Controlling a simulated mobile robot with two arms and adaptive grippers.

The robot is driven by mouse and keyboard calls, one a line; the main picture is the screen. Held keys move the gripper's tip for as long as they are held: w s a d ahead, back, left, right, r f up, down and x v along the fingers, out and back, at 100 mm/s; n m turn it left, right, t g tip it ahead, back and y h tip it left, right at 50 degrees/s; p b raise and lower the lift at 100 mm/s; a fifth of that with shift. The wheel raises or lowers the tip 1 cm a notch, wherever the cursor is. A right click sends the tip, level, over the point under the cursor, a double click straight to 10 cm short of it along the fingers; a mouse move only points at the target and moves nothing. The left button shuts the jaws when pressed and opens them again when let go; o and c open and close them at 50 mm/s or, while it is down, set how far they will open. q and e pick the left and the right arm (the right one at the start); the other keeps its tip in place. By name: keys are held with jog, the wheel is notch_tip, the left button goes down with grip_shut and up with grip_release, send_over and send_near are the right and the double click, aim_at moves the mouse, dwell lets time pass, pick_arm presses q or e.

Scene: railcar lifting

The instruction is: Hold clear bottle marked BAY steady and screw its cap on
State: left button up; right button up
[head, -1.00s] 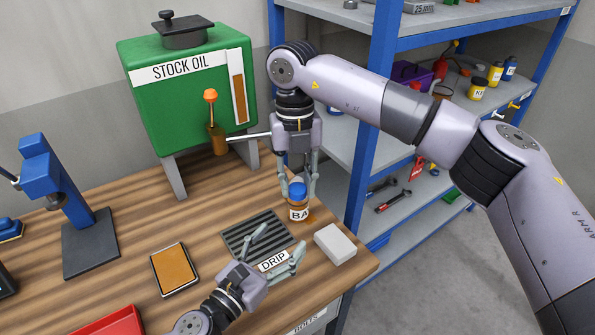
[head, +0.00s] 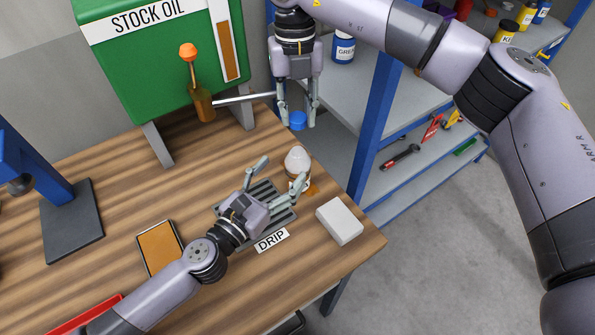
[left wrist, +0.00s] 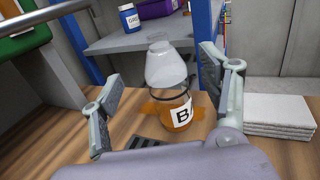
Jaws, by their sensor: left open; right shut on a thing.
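In the left wrist view the bottle (left wrist: 168,72) has a clear sloping shoulder and amber contents low down. My right gripper (head: 297,112) is shut on the blue cap (head: 298,121), held above the bottle and apart from it. My left gripper (head: 280,174) is open, its fingers reaching toward the bottle. In the left wrist view the bottle shows between the spread fingers (left wrist: 160,105); I see no clear contact.
An amber patch (left wrist: 198,113) shows at the bottle's base. A framed orange pad (head: 160,247) lies left. Blue shelving (head: 372,130) stands beyond.

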aim_at(291, 181)
pick_arm(q)
notch_tip(291, 181, down, 2)
jog(key=shift+d+f, duration=0.1)
notch_tip(291, 181, down, 5)
jog(key=shift+s+r, duration=0.1)
jog(key=x, duration=0.7)
jog(key=shift+r, duration=0.15)
jog(key=shift+c, duration=0.5)
grip_shut()
